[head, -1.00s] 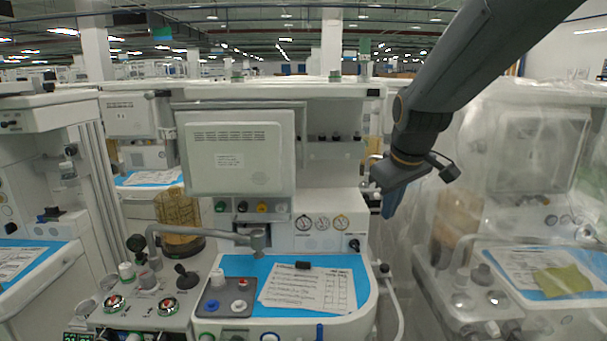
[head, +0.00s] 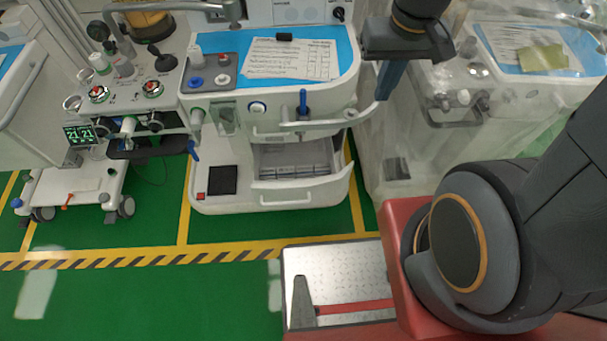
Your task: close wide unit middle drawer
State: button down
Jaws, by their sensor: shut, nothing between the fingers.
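The wide unit (head: 215,110) is the white cart in the middle of the head view, with a blue-covered worktop. Below the worktop, a drawer (head: 300,190) stands pulled out, its inside showing with light packs in it. Its white front carries a bar handle. Another white front with a handle (head: 325,125) sits above it, just under the worktop. I cannot tell for certain which of these is the middle drawer. My gripper (head: 384,92) is shut and empty, pointing down just right of the worktop. It is above and to the right of the open drawer, apart from it.
A plastic-wrapped cart (head: 480,110) stands close on the right. Another cart with a green display (head: 80,134) is on the left. Papers (head: 290,60) lie on the worktop. The green floor (head: 150,300) in front is clear, with a yellow-black striped line (head: 130,260).

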aim_at(290, 192)
jog(key=k, duration=1.25)
jog(key=u, duration=0.25)
jog(key=i, duration=0.75)
jog(key=z, duration=0.2)
